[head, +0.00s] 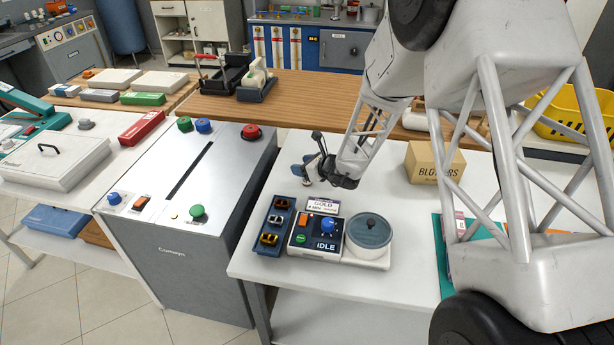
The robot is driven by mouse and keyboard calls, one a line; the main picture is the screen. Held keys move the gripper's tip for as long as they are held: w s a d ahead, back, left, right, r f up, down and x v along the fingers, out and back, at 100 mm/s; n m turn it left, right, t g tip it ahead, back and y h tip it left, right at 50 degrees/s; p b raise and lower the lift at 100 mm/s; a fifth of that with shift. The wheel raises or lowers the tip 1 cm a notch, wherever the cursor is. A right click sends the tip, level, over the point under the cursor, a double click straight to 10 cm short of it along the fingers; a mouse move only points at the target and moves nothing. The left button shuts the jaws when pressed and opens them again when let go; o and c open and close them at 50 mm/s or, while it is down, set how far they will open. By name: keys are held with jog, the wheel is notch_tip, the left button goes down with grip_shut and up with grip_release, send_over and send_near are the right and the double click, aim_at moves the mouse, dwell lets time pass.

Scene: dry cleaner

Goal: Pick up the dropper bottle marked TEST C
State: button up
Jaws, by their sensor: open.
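I cannot make out a dropper bottle marked TEST C; no such lettering is legible in the head view. A small blue rack (259,246) on the white table holds several small dark items with coloured parts, too small to identify. My gripper (313,166) is above the far part of this table, beyond the rack and slightly to its right. It is open, with nothing visible between its fingers. My arm hides part of the table's right side.
A cardboard box (434,163) stands farther right. A grey machine (195,200) is left. White tabletop (395,190) is clear between pot and cardboard box.

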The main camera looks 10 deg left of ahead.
grip_shut()
dwell(0.3)
jog(key=shift+r, duration=0.2)
notch_tip(320, 180, up, 10)
jog(key=shift+f, duration=0.2)
dwell(0.5)
dwell(0.4)
